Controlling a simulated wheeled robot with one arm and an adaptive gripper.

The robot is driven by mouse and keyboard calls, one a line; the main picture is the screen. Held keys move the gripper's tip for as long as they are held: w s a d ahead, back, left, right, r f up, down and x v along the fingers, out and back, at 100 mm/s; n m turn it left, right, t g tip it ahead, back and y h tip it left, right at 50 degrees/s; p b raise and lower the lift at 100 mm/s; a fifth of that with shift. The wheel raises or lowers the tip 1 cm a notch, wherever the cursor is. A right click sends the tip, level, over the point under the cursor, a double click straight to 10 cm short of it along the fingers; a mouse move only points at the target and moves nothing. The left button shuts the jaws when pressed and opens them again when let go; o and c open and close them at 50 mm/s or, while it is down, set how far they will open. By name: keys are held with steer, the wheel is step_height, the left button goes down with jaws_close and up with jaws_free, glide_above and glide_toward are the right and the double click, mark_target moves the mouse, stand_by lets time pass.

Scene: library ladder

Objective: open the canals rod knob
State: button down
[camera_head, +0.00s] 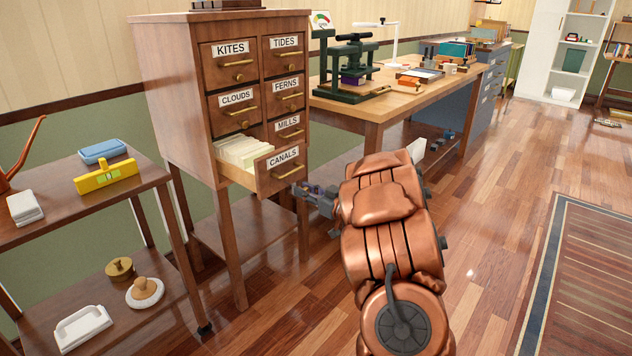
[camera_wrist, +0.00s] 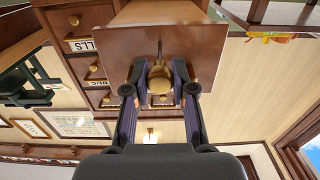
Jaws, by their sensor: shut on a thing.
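My gripper (camera_head: 304,190) is at the lower right of this drawer front. In the wrist view my gripper (camera_wrist: 160,72) has its two dark fingers on either side of a round brass rod knob (camera_wrist: 160,86), shut on it. The drawer front (camera_wrist: 190,45) lies just beyond the fingers. In the head view the knob is hidden by my gripper.
Drawers labelled MILLS (camera_head: 288,124), FERNS (camera_head: 286,85) and CLOUDS (camera_head: 238,97) are shut above. A side table (camera_head: 150,172) stands left, a workbench (camera_head: 375,108) with a press behind right. The wooden floor (camera_head: 480,210) is open to the right, beside a rug (camera_head: 580,270).

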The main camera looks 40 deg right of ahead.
steer(key=c, duration=1)
jaws_free()
steer(key=shift+s, duration=0.1)
steer(key=shift+o, duration=0.2)
steer(key=s+d, duration=0.1)
steer(key=s, duration=1.1)
steer(key=shift+d, duration=0.3)
